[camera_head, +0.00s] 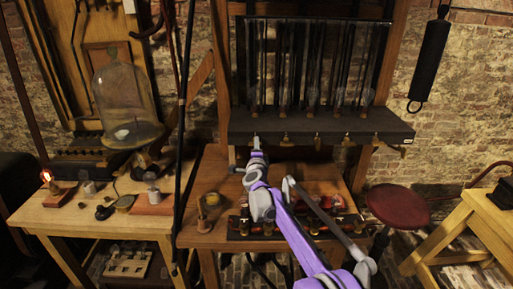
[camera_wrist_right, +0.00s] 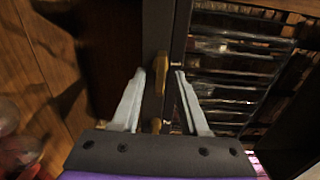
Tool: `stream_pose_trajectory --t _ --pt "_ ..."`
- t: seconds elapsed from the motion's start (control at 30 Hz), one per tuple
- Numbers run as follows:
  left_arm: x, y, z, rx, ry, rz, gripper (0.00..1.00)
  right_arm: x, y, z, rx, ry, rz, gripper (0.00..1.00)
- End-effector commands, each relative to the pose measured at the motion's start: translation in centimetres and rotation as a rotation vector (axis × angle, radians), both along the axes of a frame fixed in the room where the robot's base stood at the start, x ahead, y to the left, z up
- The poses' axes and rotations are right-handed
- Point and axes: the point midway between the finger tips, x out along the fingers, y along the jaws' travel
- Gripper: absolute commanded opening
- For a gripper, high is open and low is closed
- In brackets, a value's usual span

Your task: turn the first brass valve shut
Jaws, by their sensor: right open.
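A row of small brass valves hangs under the front edge of the dark shelf (camera_head: 320,126). My right gripper (camera_head: 256,150) is raised to the leftmost valve, which it largely hides in the head view. In the right wrist view the gripper (camera_wrist_right: 160,74) is open. A brass valve (camera_wrist_right: 161,63) stands between its fingertips, with a visible gap on each side. A second brass piece (camera_wrist_right: 156,125) shows lower, near the palm. The valve's handle angle is hard to tell in the dim light. My left gripper is out of view.
Another brass valve (camera_head: 286,141) hangs close to the right of the gripper. Glass tubes (camera_head: 310,65) stand above the shelf. Below is a wooden bench with a red-and-black rack (camera_head: 290,226). A glass bell jar (camera_head: 126,105) stands at left, a red stool (camera_head: 397,205) at right.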

Motion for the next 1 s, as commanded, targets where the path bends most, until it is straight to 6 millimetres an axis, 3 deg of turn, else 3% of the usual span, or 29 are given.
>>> stream_pose_trajectory --t 0.17,0.7,1.0 --pt "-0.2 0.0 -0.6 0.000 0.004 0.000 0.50 -1.3 0.1 -0.2 0.000 0.001 0.001 0.44" --pt "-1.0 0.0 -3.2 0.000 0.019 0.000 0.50 -9.9 0.0 -0.1 0.001 0.001 0.001 0.44" --pt "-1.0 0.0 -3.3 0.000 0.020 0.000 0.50 -10.8 0.0 0.0 0.001 0.000 0.000 0.44"
